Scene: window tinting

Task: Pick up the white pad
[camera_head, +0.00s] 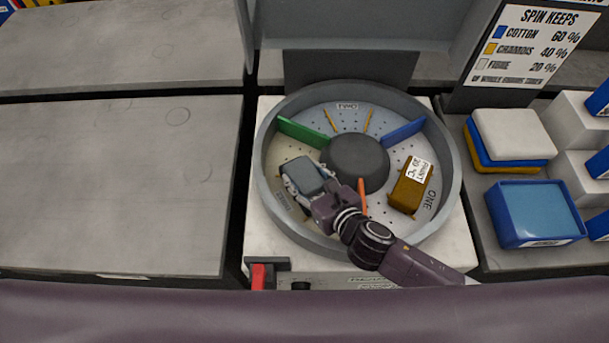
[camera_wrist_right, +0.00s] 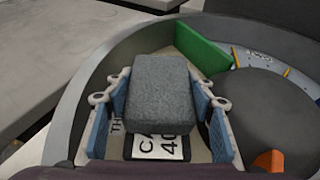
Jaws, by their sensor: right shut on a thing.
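A white pad (camera_head: 512,132) lies on top of a stack at the right, above a yellow and a blue layer. My right gripper (camera_head: 308,184) is far to the left of it, inside the round spinner bowl. That gripper is shut on a grey block-shaped pad (camera_head: 302,172), in the bowl's left section. In the right wrist view the grey pad (camera_wrist_right: 160,92) sits between the two blue-lined fingers of my right gripper (camera_wrist_right: 165,125). A partly covered label (camera_wrist_right: 158,147) reading "40" shows under the pad's near edge. My left gripper is not in view.
The spinner bowl (camera_head: 452,165) has a dark central hub (camera_head: 356,163) and green (camera_head: 303,133), blue (camera_head: 404,131) and orange (camera_head: 362,196) dividers. A brown labelled block (camera_head: 411,188) lies in its right section. A blue tub (camera_head: 534,212) stands at right. The left counter (camera_head: 110,185) is clear.

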